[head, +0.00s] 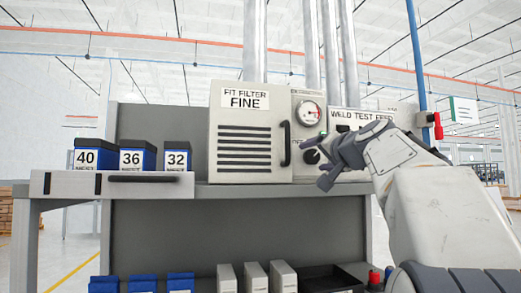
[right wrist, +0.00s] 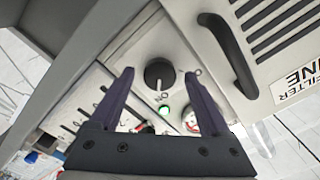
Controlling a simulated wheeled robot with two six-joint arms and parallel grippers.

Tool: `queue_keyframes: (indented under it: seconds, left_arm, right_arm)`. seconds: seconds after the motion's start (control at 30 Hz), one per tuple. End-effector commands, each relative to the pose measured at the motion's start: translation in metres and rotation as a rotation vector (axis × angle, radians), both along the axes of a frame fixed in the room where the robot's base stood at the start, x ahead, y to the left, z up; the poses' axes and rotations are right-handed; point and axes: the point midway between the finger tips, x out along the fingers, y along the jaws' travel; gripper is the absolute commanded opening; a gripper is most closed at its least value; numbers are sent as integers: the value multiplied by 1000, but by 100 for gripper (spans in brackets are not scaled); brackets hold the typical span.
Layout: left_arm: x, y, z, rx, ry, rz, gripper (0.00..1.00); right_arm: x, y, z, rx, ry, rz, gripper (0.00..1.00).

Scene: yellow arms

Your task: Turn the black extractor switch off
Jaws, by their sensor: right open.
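The black extractor switch (right wrist: 158,74) is a round knob with a pale pointer line on a light panel. In the right wrist view its line points toward lettering that seems to read "ON", near a lit green lamp (right wrist: 165,111). In the head view the switch (head: 311,156) shows partly, behind my right gripper (head: 326,162). My right gripper is open and empty in front of the panel. In the right wrist view the knob appears between the fingertips (right wrist: 158,75); I cannot tell whether they touch it. My left gripper is out of view.
The filter cabinet (head: 240,160) with its black handle (head: 286,143) stands left of the switch. A pressure gauge (head: 308,113) sits above it, and a weld test feed panel (head: 362,118) to the right. Blue boxes (head: 132,158) stand at the bench's left.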

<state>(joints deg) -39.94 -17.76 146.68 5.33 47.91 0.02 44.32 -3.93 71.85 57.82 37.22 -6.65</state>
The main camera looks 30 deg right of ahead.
Motion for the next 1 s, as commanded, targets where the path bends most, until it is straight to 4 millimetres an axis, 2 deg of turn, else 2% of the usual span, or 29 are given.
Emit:
queue_keyframes:
  seconds: [0.13,0.4,0.57,0.6,0.63,1.0]
  left_arm:
    - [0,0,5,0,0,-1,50]
    - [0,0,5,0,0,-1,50]
    - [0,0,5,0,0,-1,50]
    - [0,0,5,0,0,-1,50]
    - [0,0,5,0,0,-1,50]
    - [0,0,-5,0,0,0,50]
  right_arm:
    - [9,-2,0,0,1,1,81]
    - [10,-2,-1,0,0,0,81]
    - [10,-2,-1,0,0,0,20]
    - [10,-2,-1,0,0,0,4]
    - [10,-2,-1,0,1,-1,0]
    - [10,-2,-3,-61,15,1,0]
